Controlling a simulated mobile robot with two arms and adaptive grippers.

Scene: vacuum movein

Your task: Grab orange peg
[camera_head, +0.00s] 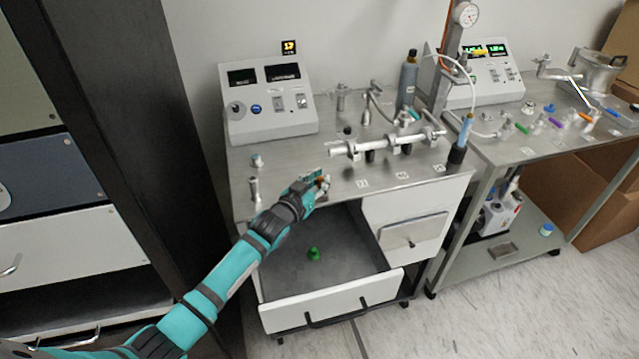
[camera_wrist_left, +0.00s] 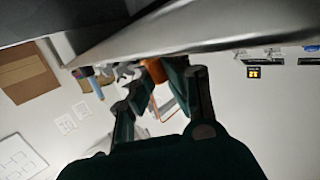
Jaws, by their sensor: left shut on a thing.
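My left gripper (camera_head: 316,184) reaches in from the lower left and is at the front edge of the left metal table (camera_head: 385,178), above the open drawer. It is shut on the orange peg (camera_wrist_left: 157,70), which shows as a small orange piece between the dark fingers in the left wrist view. In the head view the peg is mostly hidden by the gripper. My right gripper is not in view.
The open drawer (camera_head: 330,308) holds a green piece (camera_head: 314,253). A horizontal metal tube assembly (camera_head: 385,145) stands on the table behind the gripper, with a grey control box (camera_head: 270,110) at the back left. A second table (camera_head: 505,150) stands right.

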